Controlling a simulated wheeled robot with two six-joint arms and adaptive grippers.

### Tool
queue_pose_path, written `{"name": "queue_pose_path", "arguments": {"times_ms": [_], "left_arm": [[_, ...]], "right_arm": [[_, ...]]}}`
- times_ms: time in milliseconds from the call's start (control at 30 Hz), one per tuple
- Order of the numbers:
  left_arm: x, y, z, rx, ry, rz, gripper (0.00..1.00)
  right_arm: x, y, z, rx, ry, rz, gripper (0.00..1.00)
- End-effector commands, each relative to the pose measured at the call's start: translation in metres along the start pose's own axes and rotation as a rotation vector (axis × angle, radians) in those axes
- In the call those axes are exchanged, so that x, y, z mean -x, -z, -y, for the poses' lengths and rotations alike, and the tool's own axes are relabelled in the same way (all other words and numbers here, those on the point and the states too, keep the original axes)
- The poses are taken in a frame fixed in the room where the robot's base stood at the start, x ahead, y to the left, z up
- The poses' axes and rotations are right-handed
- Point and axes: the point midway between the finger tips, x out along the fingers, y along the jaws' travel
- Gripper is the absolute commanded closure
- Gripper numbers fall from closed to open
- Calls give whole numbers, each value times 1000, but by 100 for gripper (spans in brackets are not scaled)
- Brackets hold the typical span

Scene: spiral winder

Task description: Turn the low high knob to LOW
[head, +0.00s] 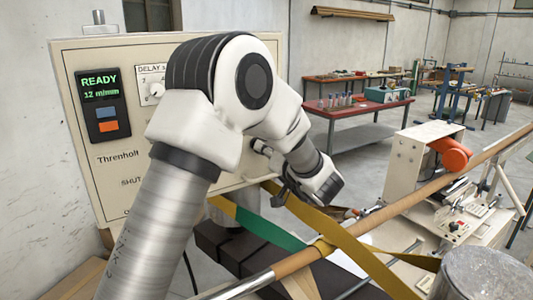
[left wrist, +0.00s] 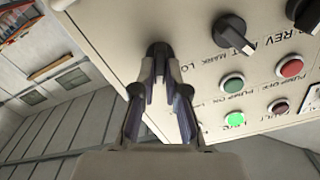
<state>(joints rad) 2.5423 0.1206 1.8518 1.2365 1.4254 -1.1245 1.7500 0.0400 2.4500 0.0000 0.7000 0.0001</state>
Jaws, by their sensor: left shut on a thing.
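The low high knob (left wrist: 158,50) is a dark knob on the cream control panel (left wrist: 120,25). In the left wrist view it sits between the fingertips of my left gripper (left wrist: 160,80), which is shut on it. Part of a label starting with "LO" shows just right of the fingers; the rest is hidden or cut off. Which way the knob points is hard to tell behind the fingers. In the head view my left gripper (head: 263,150) reaches the right part of the panel (head: 75,60), and my arm hides much of the panel. My right gripper is not in view.
Beside the gripped knob are a FWD/REV knob (left wrist: 234,36), a green button (left wrist: 232,83), a red button (left wrist: 290,68) and a lit green button (left wrist: 235,118). Green and yellow bands (head: 262,228) and a long tube (head: 400,205) lie just below my left gripper.

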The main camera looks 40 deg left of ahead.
Motion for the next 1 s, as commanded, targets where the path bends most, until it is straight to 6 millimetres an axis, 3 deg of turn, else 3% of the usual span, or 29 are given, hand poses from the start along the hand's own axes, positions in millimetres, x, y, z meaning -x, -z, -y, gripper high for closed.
{"name": "queue_pose_path", "arguments": {"times_ms": [1000], "left_arm": [[0,-5,-2,902,0,2,100]], "right_arm": [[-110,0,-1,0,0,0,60]]}}
